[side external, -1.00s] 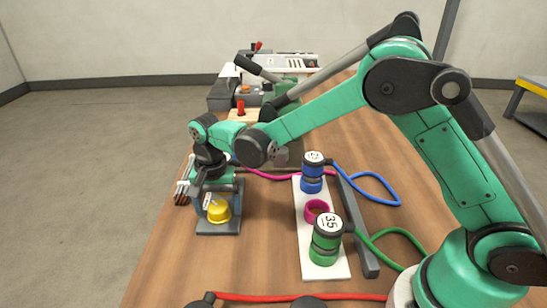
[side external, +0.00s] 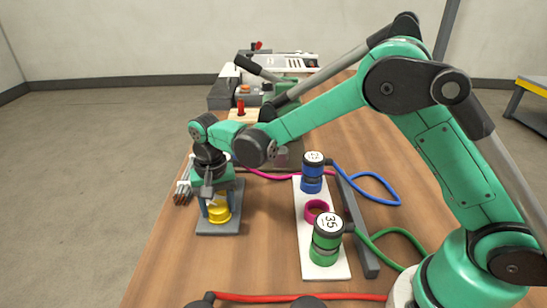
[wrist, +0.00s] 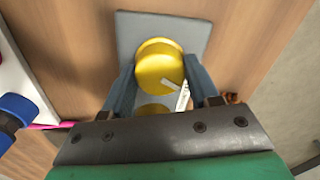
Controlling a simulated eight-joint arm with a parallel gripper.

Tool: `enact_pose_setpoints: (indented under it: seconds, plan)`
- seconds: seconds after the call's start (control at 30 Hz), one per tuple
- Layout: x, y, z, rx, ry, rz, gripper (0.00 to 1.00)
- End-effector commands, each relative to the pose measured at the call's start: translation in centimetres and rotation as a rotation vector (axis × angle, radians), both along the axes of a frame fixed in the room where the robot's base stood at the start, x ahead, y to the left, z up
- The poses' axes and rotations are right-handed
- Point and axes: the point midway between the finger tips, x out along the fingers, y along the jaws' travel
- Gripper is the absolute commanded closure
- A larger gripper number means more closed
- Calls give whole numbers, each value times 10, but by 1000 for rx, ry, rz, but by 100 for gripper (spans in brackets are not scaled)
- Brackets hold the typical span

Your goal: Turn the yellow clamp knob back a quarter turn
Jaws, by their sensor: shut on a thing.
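The yellow clamp knob (side external: 218,213) sits on a grey base plate (side external: 232,228) near the left edge of the wooden table. In the wrist view the round knob (wrist: 158,68) shows between the two fingers, with a white pointer or tag beside it. My gripper (side external: 213,208) points down over the plate and is shut on the knob, one finger on each side. In the wrist view my gripper (wrist: 160,85) hides the lower part of the knob's mount.
Right of the plate, a white strip (side external: 322,258) holds a blue gauge (side external: 312,175), a magenta ring (side external: 316,211) and a green gauge (side external: 327,240). Blue, green, magenta and red hoses lie on the table. A red-topped part (side external: 240,106) stands farther back.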

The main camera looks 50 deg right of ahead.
Motion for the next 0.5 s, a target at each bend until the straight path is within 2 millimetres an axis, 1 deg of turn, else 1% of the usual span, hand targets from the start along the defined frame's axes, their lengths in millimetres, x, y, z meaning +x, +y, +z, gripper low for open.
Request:
enact_pose_setpoints:
  seconds: [0.5]
  plan:
    - [0, 0, 1, -1, 1, 490, 99]
